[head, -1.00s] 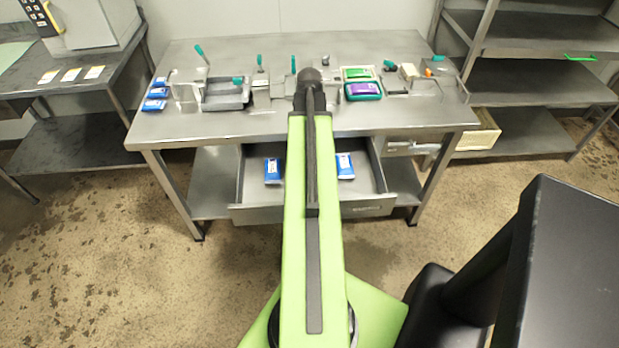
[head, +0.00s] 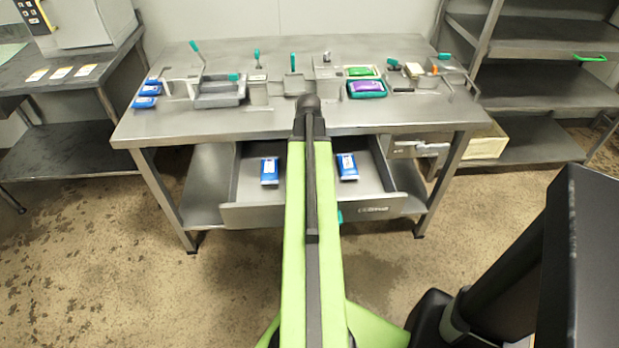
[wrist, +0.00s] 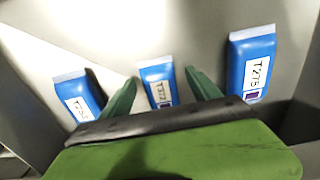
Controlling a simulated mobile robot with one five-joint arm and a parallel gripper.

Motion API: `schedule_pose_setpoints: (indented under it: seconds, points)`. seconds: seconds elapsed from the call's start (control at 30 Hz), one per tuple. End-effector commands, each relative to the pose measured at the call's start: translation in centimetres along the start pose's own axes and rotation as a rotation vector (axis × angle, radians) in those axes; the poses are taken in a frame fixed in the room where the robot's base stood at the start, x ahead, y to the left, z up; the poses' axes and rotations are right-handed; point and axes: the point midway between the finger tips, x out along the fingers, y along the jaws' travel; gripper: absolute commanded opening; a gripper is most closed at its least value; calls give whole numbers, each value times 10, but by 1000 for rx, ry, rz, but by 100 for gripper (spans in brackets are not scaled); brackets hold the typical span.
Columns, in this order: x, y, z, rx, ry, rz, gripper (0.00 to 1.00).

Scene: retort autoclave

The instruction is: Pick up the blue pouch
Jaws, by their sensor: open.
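Three blue pouches with white labels lie in the open drawer. In the wrist view, the middle pouch (wrist: 158,84), marked T372, is seen between my green fingertips. The left pouch (wrist: 79,95) and the right pouch (wrist: 252,62), marked T275, lie outside the fingers. My gripper (wrist: 160,77) is open and empty, and I cannot tell its height above the middle pouch. In the head view, the left pouch (head: 270,171) and right pouch (head: 347,166) show either side of my arm, which hides the middle one and most of my gripper.
The drawer (head: 265,214) is pulled out under a steel table (head: 290,121). More blue pouches (head: 148,90) lie on its left end. Metal trays, holders and a purple pouch (head: 367,89) stand along the tabletop.

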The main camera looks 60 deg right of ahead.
Motion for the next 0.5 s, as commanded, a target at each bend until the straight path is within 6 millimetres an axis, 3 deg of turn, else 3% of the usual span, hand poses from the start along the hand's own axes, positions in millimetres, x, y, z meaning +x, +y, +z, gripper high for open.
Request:
schedule_pose_setpoints:
  seconds: [0.13, 0.5]
  points:
    - [-2, 0, 0, 0, 0, 0, 70]
    - [-2, 0, 0, 0, 0, 0, 21]
